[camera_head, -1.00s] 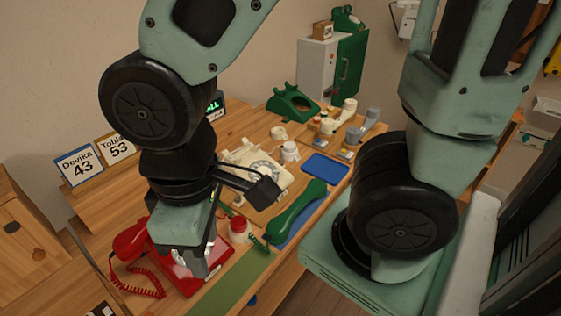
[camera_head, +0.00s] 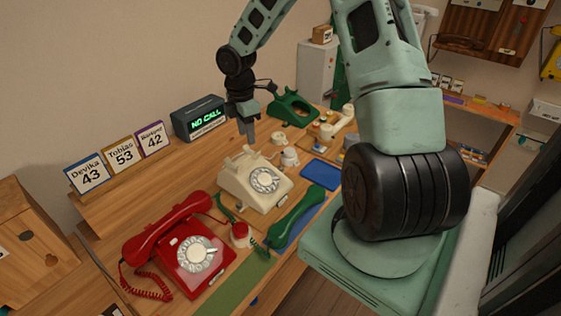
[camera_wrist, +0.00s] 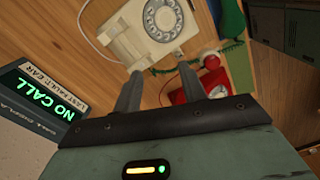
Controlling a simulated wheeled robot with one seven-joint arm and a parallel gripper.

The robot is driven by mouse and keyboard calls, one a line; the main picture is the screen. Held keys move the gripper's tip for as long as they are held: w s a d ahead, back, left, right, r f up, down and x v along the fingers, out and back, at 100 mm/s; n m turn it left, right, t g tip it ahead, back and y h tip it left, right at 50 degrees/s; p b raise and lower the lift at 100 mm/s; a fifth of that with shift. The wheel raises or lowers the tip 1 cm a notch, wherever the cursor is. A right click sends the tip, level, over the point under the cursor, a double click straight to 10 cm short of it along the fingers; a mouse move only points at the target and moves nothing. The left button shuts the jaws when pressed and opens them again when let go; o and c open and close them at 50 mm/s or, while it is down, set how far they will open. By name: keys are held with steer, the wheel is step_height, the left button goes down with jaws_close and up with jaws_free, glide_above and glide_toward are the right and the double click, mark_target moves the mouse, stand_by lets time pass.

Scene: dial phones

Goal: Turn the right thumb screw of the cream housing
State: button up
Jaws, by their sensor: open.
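The cream housing (camera_head: 252,187) is a rotary phone body with a white dial, standing on the bench between the red phone and the grey and white parts. It also shows at the top of the wrist view (camera_wrist: 138,35), dial up. I cannot make out its right thumb screw in either view. My gripper (camera_head: 248,138) hangs fingers down above and behind the cream housing, apart from it. In the wrist view my gripper's fingers (camera_wrist: 160,72) are spread with nothing between them, and the housing lies beyond their tips.
A red phone (camera_head: 190,255) stands at the front left. A green handset (camera_head: 297,216) lies right of the cream housing, near a blue tray (camera_head: 321,173). A NO CALL display (camera_head: 200,118) stands on the shelf near my gripper. A green phone body (camera_head: 293,108) is behind.

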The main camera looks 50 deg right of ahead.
steer(key=n, duration=0.1)
glide_above(281, 167)
step_height(281, 167, down, 4)
steer(key=r, duration=0.1)
step_height(281, 167, down, 18)
steer(key=p, duration=0.4)
jaws_close()
